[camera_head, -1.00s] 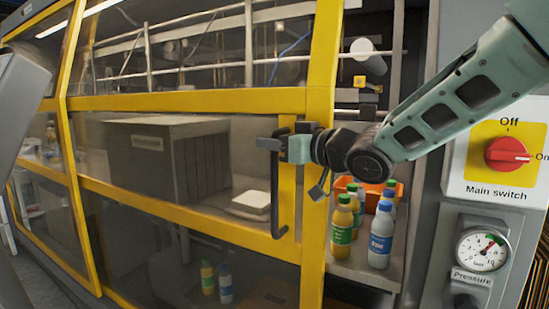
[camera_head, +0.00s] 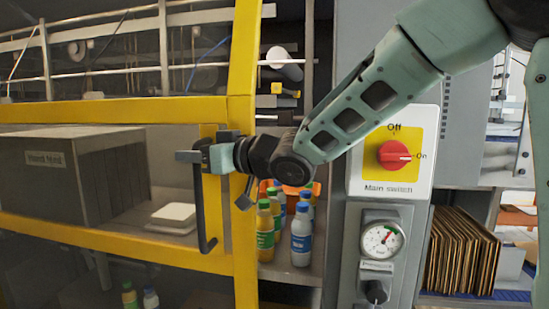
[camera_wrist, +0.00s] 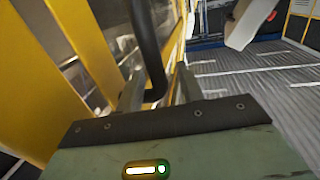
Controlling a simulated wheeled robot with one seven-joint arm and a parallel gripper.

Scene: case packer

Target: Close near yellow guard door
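The near yellow guard door (camera_head: 242,75) is a yellow frame with clear panes, at the left of the head view. It stands ajar, with a gap between its right edge and the grey cabinet post. Its black handle (camera_head: 203,225) is an upright bar on the frame's right part; it also shows in the wrist view (camera_wrist: 146,45). My gripper (camera_head: 190,157) is at the upper part of the handle.
Several bottles (camera_head: 301,240) and an orange crate (camera_head: 311,188) stand on a shelf behind the door's edge. The main switch (camera_head: 394,155) and pressure gauge (camera_head: 382,240) are on the grey post. Cardboard sheets (camera_head: 461,252) stand at the right. The wrist view shows open floor (camera_wrist: 260,90).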

